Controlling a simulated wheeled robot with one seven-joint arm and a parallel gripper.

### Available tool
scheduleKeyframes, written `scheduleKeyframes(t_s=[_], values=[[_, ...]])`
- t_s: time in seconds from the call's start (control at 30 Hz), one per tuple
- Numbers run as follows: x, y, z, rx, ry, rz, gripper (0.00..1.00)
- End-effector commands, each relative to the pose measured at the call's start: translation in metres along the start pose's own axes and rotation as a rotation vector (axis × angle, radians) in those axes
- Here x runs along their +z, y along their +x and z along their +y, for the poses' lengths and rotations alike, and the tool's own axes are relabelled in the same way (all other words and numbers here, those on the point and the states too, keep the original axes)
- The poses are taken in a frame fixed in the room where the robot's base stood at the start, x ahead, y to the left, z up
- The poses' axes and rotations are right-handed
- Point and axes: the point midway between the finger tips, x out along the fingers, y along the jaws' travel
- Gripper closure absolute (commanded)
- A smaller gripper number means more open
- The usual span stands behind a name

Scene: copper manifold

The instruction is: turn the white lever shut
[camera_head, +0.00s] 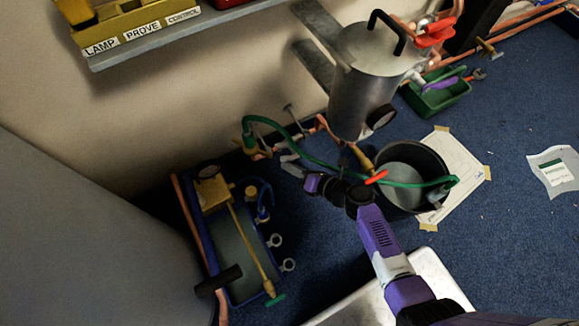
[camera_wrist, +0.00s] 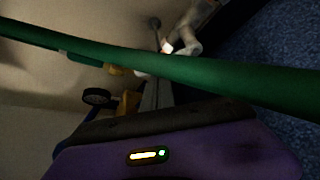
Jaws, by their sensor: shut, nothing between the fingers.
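My gripper (camera_head: 288,164) is low by the wall, at the end of my purple and black arm, beside the copper pipework. In the wrist view its grey fingers (camera_wrist: 155,90) are together and empty. In the head view I cannot clearly separate the white lever from my pale fingers.
The green hose (camera_head: 330,163) arches from a wall tap to a black bucket (camera_head: 440,165). A steel cylinder (camera_head: 362,85) with a gauge stands above. A red lever (camera_head: 376,177) is right of my wrist. A blue-framed tray (camera_head: 228,255) stands left. Open carpet lies at right.

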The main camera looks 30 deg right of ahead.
Motion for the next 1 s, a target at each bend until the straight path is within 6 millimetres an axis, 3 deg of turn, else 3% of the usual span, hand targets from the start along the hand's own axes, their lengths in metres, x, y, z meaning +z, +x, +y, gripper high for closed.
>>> scheduleKeyframes(t_s=[0.3,0.77,1.0], values=[[0.02,-0.009,0.002,0.202,0.342,-0.007,1.0],[0.035,-0.018,-0.006,0.329,0.555,-0.007,1.0],[0.04,-0.022,-0.008,0.343,0.579,-0.006,1.0]])
